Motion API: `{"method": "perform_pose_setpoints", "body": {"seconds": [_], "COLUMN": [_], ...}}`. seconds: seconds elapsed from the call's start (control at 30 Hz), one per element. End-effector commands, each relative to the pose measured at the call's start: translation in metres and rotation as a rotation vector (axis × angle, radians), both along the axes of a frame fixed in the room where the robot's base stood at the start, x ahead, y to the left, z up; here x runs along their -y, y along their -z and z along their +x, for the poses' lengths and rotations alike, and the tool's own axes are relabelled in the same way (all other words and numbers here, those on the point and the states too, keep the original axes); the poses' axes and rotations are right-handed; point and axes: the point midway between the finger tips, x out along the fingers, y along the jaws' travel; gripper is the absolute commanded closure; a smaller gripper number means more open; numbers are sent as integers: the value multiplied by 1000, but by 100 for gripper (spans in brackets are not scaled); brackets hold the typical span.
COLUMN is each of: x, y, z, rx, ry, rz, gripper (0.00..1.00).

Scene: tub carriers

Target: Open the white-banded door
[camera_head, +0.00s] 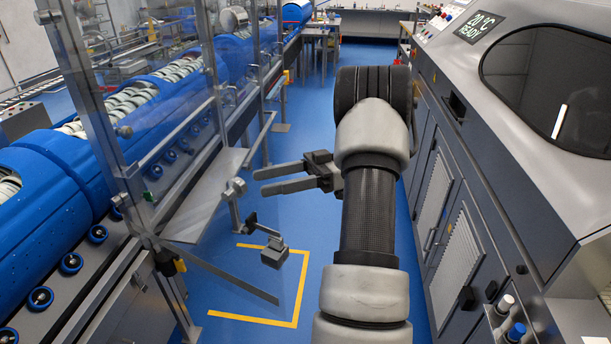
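My gripper (262,181) is at the picture's middle, with its two fingers pointing left and a gap between them. Nothing shows between the fingers. Left of it is a clear glass guard panel (160,95) in a metal frame, in front of the blue carrier line. A metal bar with a silver fitting (235,188) is just left of and below the fingertips in the picture; I cannot tell how far apart they are in depth. A dark bracket with a grey block (274,256) is below the gripper. I cannot make out a white band on any door.
A grey machine (535,190) with a dark window and louvred panels (459,254) stands along the right. Blue tub carriers (45,190) run along the left. Yellow tape (252,320) marks the blue floor. The aisle beyond my arm has clear floor (330,110).

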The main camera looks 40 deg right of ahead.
Motion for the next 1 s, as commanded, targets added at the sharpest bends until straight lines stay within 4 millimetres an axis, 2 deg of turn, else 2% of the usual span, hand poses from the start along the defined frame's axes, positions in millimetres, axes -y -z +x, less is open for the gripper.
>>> {"method": "perform_pose_setpoints", "body": {"seconds": [0.03, 0.2, 0.4, 0.6, 1.0], "x": [15, 52, 78, 86, 86], "y": [1, 0, 0, 0, 0], "z": [-4, -16, -23, -26, -26], "rx": [1, 1, 0, 0, -1], "ry": [5, 2, -1, -3, -3], "rz": [-1, 1, 1, -1, 0], "gripper": [47, 47, 47, 47, 47]}}
